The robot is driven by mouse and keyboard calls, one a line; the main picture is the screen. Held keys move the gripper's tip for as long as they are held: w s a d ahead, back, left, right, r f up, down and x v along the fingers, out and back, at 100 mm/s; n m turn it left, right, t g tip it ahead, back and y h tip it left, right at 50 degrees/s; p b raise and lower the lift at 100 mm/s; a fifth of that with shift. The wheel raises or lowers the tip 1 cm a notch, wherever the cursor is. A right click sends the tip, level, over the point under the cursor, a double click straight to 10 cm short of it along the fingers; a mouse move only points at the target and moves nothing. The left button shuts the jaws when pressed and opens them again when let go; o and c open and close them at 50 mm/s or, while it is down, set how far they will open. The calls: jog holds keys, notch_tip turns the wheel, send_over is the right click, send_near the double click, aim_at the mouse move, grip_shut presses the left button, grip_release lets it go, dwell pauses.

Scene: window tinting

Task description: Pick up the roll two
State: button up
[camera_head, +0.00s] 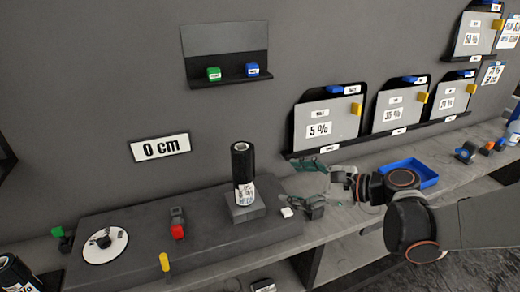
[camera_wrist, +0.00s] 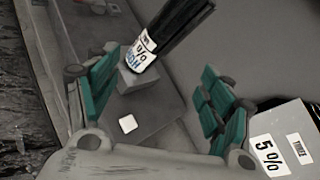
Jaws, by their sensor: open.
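A black roll (camera_head: 243,168) stands upright on a small grey block (camera_head: 244,212) on the dark bench platform. It has a white printed label near its bottom; I cannot read for certain which roll it is. My gripper (camera_head: 296,182) is open and empty to the right of this roll, its fingers pointing left toward it. In the wrist view the roll (camera_wrist: 178,28) appears beyond the spread green fingertips, tilted by the camera angle and apart from them. A second black roll (camera_head: 14,274) is partly cut off at the lower left.
A small white piece (camera_head: 287,212) lies just below my fingers. A blue tray (camera_head: 410,173) is to the right on the bench. A red-topped item (camera_head: 178,229) and a yellow-handled item (camera_head: 165,263) are left of the block. Sample panels (camera_head: 327,122) line the wall.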

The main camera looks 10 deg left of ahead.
aim_at(252, 165)
jog(key=w+a+m+y, duration=0.1)
jog(key=a, duration=0.3)
jog(key=w+a+m+y+b, duration=0.1)
jog(key=w+a, duration=0.1)
jog(key=a, duration=0.3)
jog(key=w+a+m+y, duration=0.1)
jog(key=a+m+y, duration=0.1)
jog(key=a, duration=0.3)
jog(key=shift+w+a+r+g, duration=0.2)
jog(key=shift+w+r+g, duration=0.1)
jog(key=shift+w+r, duration=0.05)
jog(key=shift+w+a, duration=0.15)
jog(key=shift+a, duration=0.3)
jog(key=shift+r, duration=0.1)
jog(key=shift+c, duration=0.6)
grip_shut()
